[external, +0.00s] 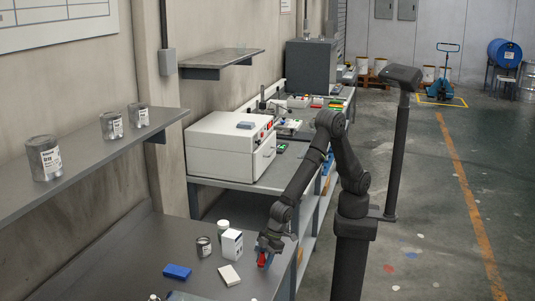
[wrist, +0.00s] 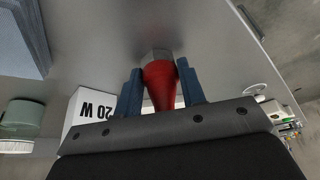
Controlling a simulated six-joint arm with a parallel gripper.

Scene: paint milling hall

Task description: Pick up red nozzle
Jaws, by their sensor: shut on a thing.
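The red nozzle (wrist: 160,84) is between the two blue fingers of my gripper (wrist: 160,88) in the wrist view. Its wide end has a grey tip that faces away from the palm. In the external view my gripper (external: 265,249) is low over the near bench, at its right side, and the red nozzle (external: 262,260) shows at the fingers. My gripper is shut on the nozzle. I cannot tell whether the nozzle touches the bench top.
On the near bench (external: 150,245) stand a white box (external: 232,243), a can (external: 204,247) and a white-capped jar (external: 223,226). A blue block (external: 177,272) and a white flat piece (external: 229,275) lie close by. A shelf with cans (external: 90,150) overhangs at left.

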